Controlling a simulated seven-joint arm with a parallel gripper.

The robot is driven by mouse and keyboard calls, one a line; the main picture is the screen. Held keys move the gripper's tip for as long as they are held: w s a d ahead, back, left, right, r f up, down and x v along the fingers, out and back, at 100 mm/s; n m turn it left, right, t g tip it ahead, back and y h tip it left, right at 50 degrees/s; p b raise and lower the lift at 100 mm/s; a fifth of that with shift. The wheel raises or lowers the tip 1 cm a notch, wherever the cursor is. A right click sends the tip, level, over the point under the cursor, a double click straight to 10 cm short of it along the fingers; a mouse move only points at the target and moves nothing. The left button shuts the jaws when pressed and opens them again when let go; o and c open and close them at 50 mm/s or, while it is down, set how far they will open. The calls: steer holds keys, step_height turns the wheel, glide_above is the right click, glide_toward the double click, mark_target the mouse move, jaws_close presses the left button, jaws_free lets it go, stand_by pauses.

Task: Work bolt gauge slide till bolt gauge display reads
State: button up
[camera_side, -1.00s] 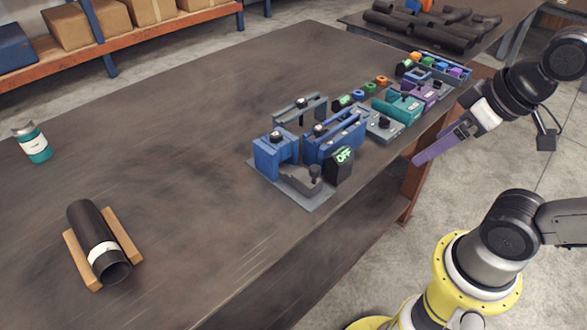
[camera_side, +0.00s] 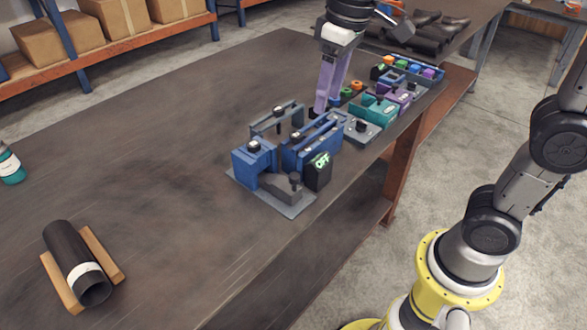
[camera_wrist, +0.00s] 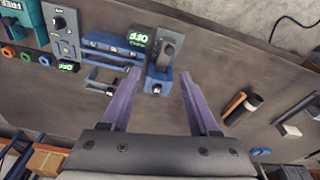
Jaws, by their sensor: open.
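A blue-and-grey fixture (camera_side: 252,163) stands on a grey plate near the table's front edge, with a black display block (camera_side: 317,171) that reads OFF in green. In the wrist view the same display (camera_wrist: 137,38) reads OFF, beside a grey part (camera_wrist: 168,45) and a blue block (camera_wrist: 157,80). A second small green display (camera_wrist: 68,67) there also seems to read OFF. I cannot tell which part is the bolt gauge or its slide. My gripper (camera_side: 324,109) has purple fingers and hangs behind the fixture in the side view. In the wrist view my gripper (camera_wrist: 162,74) is open and empty.
Teal (camera_side: 374,108) and purple (camera_side: 397,94) fixtures run along the right edge. A dark pipe (camera_side: 77,262) lies on a wooden cradle at the front left. A bottle (camera_side: 9,164) stands at the left edge. The table's middle is bare.

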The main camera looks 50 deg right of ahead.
steer(key=g, duration=0.2)
glide_above(294, 175)
step_height(294, 175, down, 5)
steer(key=shift+n, duration=0.4)
step_height(294, 175, down, 14)
jaws_close()
stand_by(1.2)
